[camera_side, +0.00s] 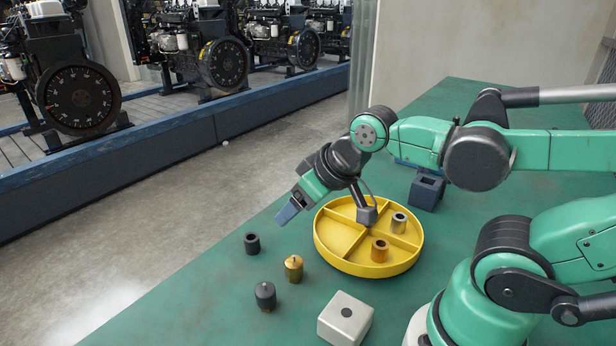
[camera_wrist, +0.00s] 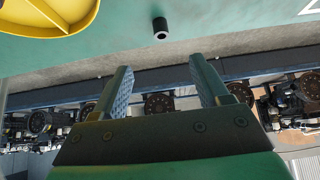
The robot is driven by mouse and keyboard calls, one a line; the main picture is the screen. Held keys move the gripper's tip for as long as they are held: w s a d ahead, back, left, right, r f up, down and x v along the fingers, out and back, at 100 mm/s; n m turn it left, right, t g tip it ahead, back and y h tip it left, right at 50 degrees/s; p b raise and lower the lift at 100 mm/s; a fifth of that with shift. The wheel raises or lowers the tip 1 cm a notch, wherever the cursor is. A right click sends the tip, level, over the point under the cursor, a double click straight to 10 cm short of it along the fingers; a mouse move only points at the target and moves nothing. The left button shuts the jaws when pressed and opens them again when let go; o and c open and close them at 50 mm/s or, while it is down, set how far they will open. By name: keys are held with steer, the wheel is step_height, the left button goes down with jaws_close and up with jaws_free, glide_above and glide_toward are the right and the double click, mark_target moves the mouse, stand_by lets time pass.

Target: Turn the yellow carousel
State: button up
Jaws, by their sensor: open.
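The yellow carousel (camera_side: 330,256) is a round, shallow tray with raised dividers, lying on the green table. A copper-coloured bushing (camera_side: 380,250) and a silver-grey bushing (camera_side: 398,223) stand in it on the right side. My gripper (camera_side: 287,212) is at the carousel's upper left, above the table, apart from the carousel as far as I can tell. In the wrist view the two fingers (camera_wrist: 161,88) are spread with nothing between them. Part of the carousel's rim (camera_wrist: 75,28) shows at the upper left of the wrist view. My wrist hides part of the carousel's far side.
A dark bushing (camera_side: 252,243), a brass part (camera_side: 293,268) and a dark grey part (camera_side: 265,296) stand left of the carousel. A pale block (camera_side: 345,318) with a hole is in front. A dark blue block (camera_side: 427,190) stands behind. The table's left edge is near my gripper.

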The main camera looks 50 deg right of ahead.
steer(key=shift+o, duration=0.3)
steer(key=s+d+n+g, duration=0.1)
steer(key=d+n+g, duration=0.1)
steer(key=d, duration=0.3)
steer(key=s+d+f+n+g, duration=0.1)
steer(key=s+d+n+g, duration=0.1)
steer(key=d, duration=0.3)
steer(key=s+d+f+n+g, duration=0.1)
steer(key=d+n+g, duration=0.2)
steer(key=d+n, duration=0.1)
steer(key=shift+s+d+f+n, duration=0.2)
steer(key=shift+s+d+n, duration=0.1)
steer(key=shift+d, duration=0.15)
steer(key=shift+d+f, duration=0.1)
steer(key=shift+f, duration=2.7)
jaws_close()
